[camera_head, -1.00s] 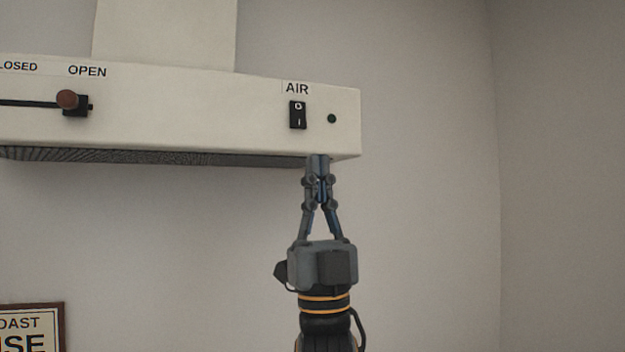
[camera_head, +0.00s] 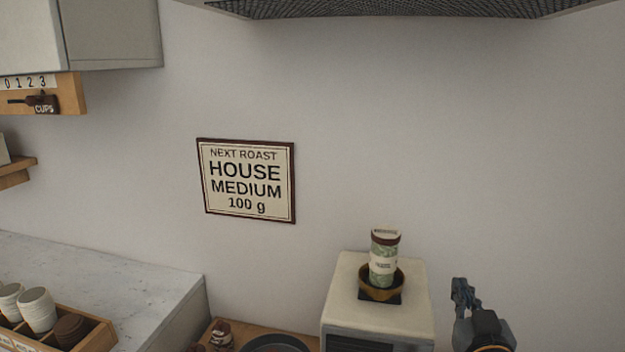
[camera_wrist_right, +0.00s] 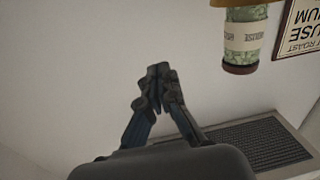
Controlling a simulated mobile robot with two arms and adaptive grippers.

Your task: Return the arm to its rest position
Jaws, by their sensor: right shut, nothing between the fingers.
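My right gripper (camera_head: 462,292) is at the lower right of the head view, just right of the white machine, pointing up. Its fingers are shut with nothing between them. In the right wrist view the fingertips of my right gripper (camera_wrist_right: 158,72) meet in front of the bare wall. My left gripper is in neither view.
A white machine (camera_head: 345,285) bears a brown bowl (camera_head: 381,290) with a green patterned canister (camera_head: 383,262), close left of my right gripper. The hood's mesh underside (camera_head: 400,8) is overhead. A marble counter (camera_head: 100,272) with a wooden cup box (camera_head: 98,338) stands at left.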

